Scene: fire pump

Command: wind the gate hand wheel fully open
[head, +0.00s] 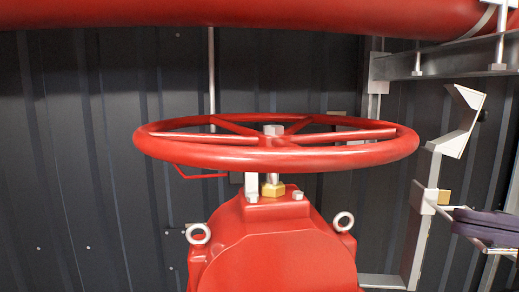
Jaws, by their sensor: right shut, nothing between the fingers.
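The red gate hand wheel (275,158) lies level in the middle of the head view, with several spokes meeting at a silver hub nut. Its stem runs down through a brass nut (273,190) into the red valve body (268,252). My right gripper (462,221) is at the right edge, below and to the right of the wheel rim and apart from it. It is shut and empty, and partly cut off by the frame. My left gripper is not in view.
A thick red pipe (250,14) crosses the top above the wheel. A grey bracket frame (440,64) and an angled white bracket (461,120) stand to the right. Two lifting eyes (343,221) stick up from the valve body. A dark ribbed wall (75,180) stands behind.

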